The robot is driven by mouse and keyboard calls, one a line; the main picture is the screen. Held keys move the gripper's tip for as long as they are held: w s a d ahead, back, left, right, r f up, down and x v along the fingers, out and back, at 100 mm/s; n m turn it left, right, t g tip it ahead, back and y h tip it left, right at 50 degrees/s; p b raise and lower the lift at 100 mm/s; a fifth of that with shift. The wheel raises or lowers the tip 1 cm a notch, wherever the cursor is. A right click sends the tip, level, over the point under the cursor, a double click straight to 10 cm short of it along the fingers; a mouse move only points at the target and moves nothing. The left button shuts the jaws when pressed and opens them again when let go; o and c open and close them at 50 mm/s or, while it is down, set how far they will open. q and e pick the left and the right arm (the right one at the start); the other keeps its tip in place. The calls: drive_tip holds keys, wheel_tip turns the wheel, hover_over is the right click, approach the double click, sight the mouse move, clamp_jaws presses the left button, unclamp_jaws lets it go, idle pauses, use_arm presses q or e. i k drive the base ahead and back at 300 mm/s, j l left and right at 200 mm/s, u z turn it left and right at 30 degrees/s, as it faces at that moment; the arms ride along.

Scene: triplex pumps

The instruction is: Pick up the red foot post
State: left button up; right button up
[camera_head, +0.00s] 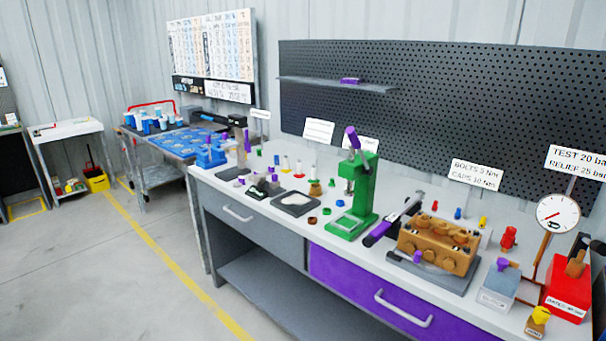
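Several small red pieces stand on the long workbench, and I cannot tell for certain which is the red foot post. Another small red piece (435,206) stands behind the brass pump block, near a blue and a yellow one. A larger red piece (508,238) stands further right. All look upright and too small for detail. Neither of my grippers shows in the head view.
The workbench (340,277) carries a green press (360,195), a brass pump block (437,243), a pressure gauge (557,213) and a red box (568,289). A dark pegboard (420,110) stands behind it. Floor at the left front is clear.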

sight(299, 175)
drive_tip(key=i+j+z, duration=0.2)
drive_tip(key=i+j, duration=1.05)
